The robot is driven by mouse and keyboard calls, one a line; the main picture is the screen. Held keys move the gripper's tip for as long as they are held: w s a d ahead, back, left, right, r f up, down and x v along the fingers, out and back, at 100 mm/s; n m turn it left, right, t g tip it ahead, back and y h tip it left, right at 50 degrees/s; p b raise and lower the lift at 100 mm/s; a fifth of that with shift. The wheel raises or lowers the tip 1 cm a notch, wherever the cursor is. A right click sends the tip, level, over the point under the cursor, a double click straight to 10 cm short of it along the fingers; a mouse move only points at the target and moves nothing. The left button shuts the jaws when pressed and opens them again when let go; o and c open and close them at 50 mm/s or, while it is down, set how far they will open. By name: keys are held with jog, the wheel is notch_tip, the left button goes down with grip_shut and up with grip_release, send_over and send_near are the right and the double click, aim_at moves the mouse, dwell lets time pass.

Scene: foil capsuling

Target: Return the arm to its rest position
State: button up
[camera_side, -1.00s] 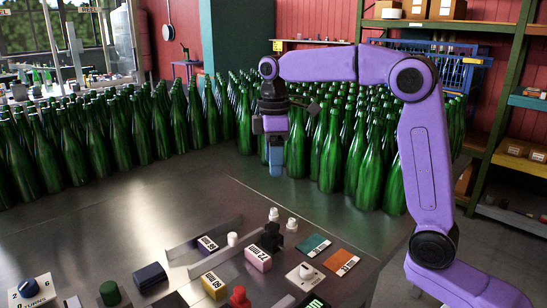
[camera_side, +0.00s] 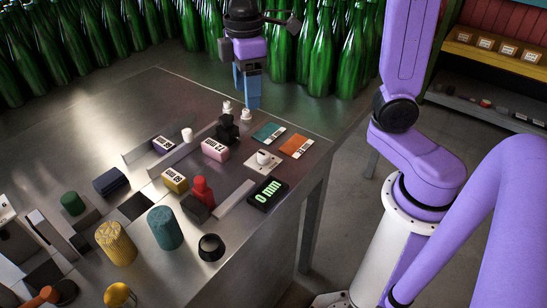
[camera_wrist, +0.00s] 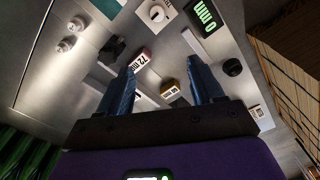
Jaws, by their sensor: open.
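My gripper (camera_side: 248,105) hangs pointing down near the table's back edge, close to two small white knobs (camera_side: 246,114) in the side view. In the wrist view its two blue fingers (camera_wrist: 160,66) stand apart with nothing between them. The gripper is open and empty. My purple arm runs up and out of the top of the side view, so its upper links are hidden there.
The metal table (camera_side: 190,90) holds a pink block (camera_side: 215,149), a yellow block (camera_side: 174,180), a red knob (camera_side: 202,190), a "0 mm" display (camera_side: 268,193) and ridged cylinders (camera_side: 116,243). Many green bottles (camera_side: 352,50) stand behind. A shelf (camera_side: 495,52) is at right.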

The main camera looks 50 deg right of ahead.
jog(key=s+d+f, duration=0.2)
jog(key=s+f, duration=0.2)
jog(key=s, duration=0.6)
jog(key=s+d+f+n, duration=0.1)
jog(key=s+f, duration=0.3)
jog(key=s, duration=0.6)
jog(key=shift+s+d, duration=0.35)
jog(key=shift+d, duration=0.55)
